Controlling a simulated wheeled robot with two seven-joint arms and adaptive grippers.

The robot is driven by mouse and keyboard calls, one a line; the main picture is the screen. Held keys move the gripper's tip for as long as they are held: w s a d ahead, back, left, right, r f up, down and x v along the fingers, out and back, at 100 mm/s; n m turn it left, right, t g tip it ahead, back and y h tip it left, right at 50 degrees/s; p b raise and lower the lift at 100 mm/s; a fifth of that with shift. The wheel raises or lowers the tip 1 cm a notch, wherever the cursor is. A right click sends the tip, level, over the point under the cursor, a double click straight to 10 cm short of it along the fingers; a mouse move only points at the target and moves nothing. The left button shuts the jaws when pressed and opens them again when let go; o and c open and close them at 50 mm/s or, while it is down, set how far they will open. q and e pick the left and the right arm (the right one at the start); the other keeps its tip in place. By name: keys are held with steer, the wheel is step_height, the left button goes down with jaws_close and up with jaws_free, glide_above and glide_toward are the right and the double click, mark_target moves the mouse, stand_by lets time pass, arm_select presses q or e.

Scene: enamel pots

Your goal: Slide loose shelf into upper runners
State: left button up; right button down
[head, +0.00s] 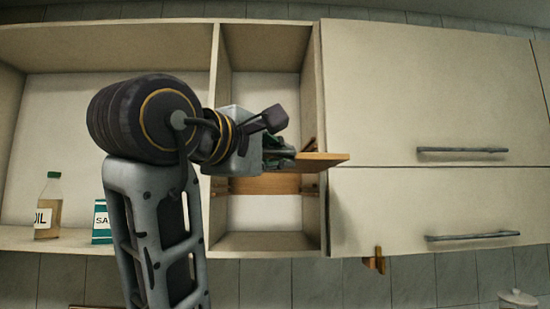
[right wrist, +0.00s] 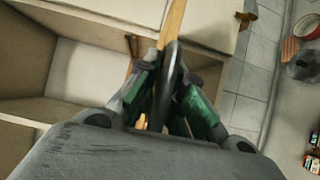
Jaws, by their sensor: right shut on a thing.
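The loose shelf (head: 322,158) is an orange-brown wooden board. In the head view it sticks out to the right of my right gripper (head: 281,153), in front of the narrow open compartment. My right gripper is shut on it. In the right wrist view the shelf (right wrist: 174,22) shows as a thin strip running up between the green-padded fingers (right wrist: 166,92). A wooden band (head: 264,184) crosses the compartment lower down, with short wooden runners (head: 221,186) on the side walls. I cannot tell whether the band belongs to the held board. My gripper hides the upper runners. My left gripper is not in view.
A compartment wall (head: 312,105) stands close to the shelf's right part. Closed cabinet doors (head: 420,90) with bar handles are to the right. An oil bottle (head: 48,207) and a teal box (head: 102,222) stand in the left bay. A wooden piece (head: 375,262) hangs below the right cabinet.

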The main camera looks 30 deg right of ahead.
step_height(320, 180, up, 8)
steer(key=p, duration=0.2)
steer(key=shift+s+a+r, duration=0.15)
steer(key=shift+s+a, duration=0.05)
steer(key=shift+s, duration=0.05)
stand_by(1.5)
steer(key=shift+w+d, duration=0.2)
steer(key=shift+w, duration=0.7)
stand_by(1.2)
steer(key=shift+w+d+t+b, duration=0.45)
steer(key=shift+d+t+b, duration=0.15)
steer(key=shift+d+b, duration=0.15)
stand_by(0.8)
steer(key=shift+s+f, duration=0.2)
steer(key=shift+f, duration=0.1)
stand_by(0.3)
steer(key=shift+s+b, duration=0.25)
steer(key=shift+b, duration=0.05)
